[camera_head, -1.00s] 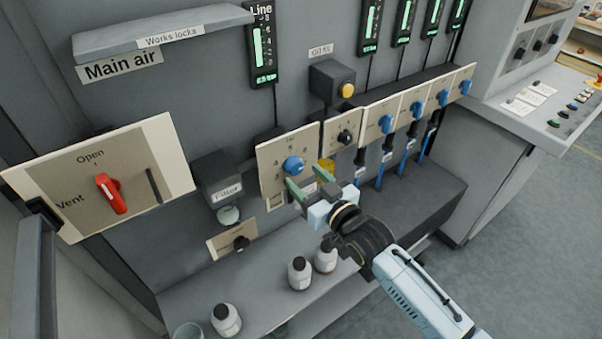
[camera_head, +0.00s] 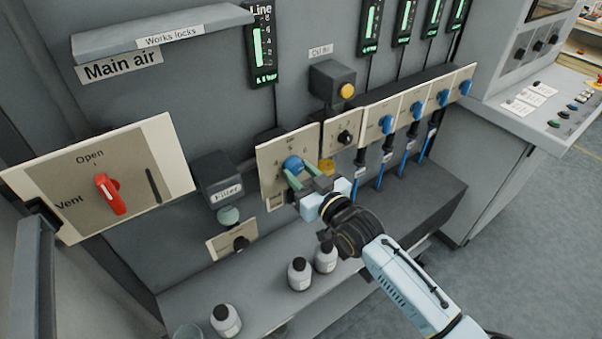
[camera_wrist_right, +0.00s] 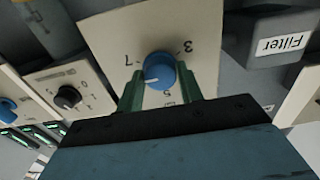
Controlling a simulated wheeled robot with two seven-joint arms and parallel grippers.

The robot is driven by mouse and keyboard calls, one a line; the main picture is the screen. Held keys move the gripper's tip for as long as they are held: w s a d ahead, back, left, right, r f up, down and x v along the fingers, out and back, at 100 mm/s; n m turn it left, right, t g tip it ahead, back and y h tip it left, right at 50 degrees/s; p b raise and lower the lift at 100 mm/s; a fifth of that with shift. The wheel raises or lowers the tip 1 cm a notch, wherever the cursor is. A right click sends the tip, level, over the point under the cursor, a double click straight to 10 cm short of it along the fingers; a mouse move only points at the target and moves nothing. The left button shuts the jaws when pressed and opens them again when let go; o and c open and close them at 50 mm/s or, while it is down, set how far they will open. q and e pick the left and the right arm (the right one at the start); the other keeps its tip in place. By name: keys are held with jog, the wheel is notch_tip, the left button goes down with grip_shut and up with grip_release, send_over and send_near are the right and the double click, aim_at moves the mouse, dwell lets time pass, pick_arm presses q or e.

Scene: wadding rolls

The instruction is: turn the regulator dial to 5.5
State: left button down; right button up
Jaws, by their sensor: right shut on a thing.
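The regulator dial is a blue round knob (camera_head: 293,164) on an upright cream scale plate (camera_head: 270,172) in the middle of the head view. My right gripper (camera_head: 297,176) is shut on the knob, with one green finger on each side. In the right wrist view, the knob (camera_wrist_right: 159,70) sits between the fingertips (camera_wrist_right: 159,88). That view is upside down; 7 shows left of the knob, 3 right and 5 below. A white mark on the knob points toward the left, on the side of the 7. My left gripper is out of view.
A Line gauge (camera_head: 262,45) with a green bar hangs above; its digits are too small to read surely. A black knob plate (camera_head: 343,135) stands close right, the Filter box (camera_head: 222,180) left. Bottles (camera_head: 299,273) stand on the shelf below.

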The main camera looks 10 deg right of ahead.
jog(key=n+p, duration=0.1)
jog(key=n, duration=0.1)
jog(key=shift+n, duration=0.4)
jog(key=n+p, duration=0.1)
jog(key=n, duration=0.1)
jog(key=shift+n, duration=0.4)
jog(key=n+p, duration=0.1)
jog(key=n, duration=0.2)
jog(key=shift+d+n, duration=0.1)
jog(key=shift+n, duration=1.5)
jog(key=o, duration=1)
